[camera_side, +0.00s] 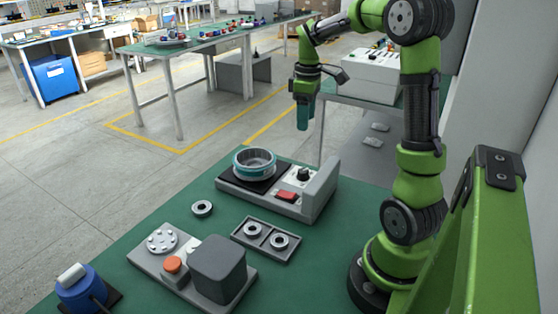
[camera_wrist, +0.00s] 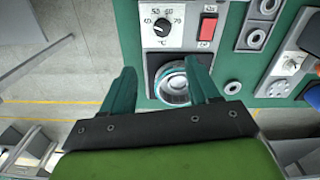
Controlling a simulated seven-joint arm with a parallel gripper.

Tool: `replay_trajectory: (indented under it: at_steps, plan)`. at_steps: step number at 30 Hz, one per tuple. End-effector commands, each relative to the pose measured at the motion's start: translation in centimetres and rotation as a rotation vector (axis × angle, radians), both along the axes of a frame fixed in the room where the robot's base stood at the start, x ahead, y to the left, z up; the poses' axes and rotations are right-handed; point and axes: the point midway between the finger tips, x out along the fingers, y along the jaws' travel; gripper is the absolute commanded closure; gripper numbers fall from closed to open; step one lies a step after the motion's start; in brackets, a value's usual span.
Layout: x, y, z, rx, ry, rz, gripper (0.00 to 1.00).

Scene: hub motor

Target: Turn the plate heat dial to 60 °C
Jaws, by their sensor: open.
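The plate heat dial (camera_wrist: 162,27) is a black knob on a white face marked 40, 50, 60 and 70 in the wrist view. Where its pointer stands is too small to tell surely. In the side view the dial (camera_side: 303,175) sits on the grey hotplate unit (camera_side: 322,195), right of the black plate. My gripper (camera_side: 303,117) hangs above and beyond the unit, pointing down, apart from it. In the wrist view its two teal fingers (camera_wrist: 162,70) are spread with nothing held; the dial lies beyond their tips.
A teal-rimmed metal housing (camera_side: 255,163) stands on the black plate. A red switch (camera_side: 285,196) is close to the dial. A tray with two rings (camera_side: 266,240), a loose ring (camera_side: 202,208) and a fixture with a grey block (camera_side: 217,268) lie nearer on the green table.

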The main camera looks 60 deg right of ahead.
Motion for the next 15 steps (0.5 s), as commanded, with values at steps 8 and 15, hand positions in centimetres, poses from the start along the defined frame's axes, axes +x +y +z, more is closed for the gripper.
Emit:
replay_trajectory:
  at_steps: [8, 15]
  plan:
    - [-0.2, 0.3, -1.4, 0.011, 0.012, 0.082, 0.4]
    - [-0.3, 0.4, -6.3, 0.013, 0.013, 0.081, 0.4]
